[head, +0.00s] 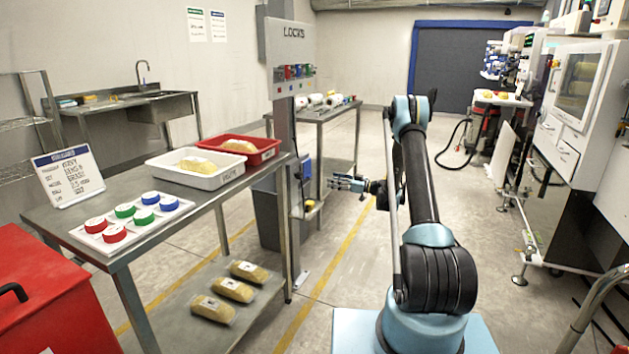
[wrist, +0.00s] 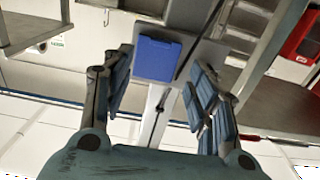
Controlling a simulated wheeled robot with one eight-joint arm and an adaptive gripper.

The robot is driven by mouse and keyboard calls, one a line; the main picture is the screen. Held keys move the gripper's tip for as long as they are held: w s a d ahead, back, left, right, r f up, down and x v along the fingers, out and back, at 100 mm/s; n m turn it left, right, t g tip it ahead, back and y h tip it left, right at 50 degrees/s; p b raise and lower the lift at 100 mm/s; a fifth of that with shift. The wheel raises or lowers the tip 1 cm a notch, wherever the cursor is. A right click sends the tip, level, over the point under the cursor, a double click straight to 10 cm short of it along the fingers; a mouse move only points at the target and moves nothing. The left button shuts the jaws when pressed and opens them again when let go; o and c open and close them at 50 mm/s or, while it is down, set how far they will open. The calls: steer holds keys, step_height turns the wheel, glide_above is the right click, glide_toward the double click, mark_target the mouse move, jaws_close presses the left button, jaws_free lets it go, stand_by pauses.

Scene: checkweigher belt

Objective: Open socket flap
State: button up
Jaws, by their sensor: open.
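The socket flap shows as a blue square cover (wrist: 159,59) on a pale post in the wrist view. It looks closed. It sits between my two fingers in that picture, beyond their tips, and I see no contact. My gripper (wrist: 160,78) is open and empty, with one finger on each side of the flap. In the head view my gripper (head: 337,182) points left at the grey post (head: 286,190) under the LOCKS board, with a gap between them.
A steel table (head: 160,235) left of the post holds a white tray (head: 195,173), a red tray (head: 262,148) and coloured discs. A grey bin (head: 266,210) stands behind the post. Another table (head: 345,113) is farther back.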

mark_target(309, 168)
steer(key=x, duration=1.1)
steer(key=shift+a, duration=0.1)
steer(key=shift+a, duration=0.1)
jaws_close()
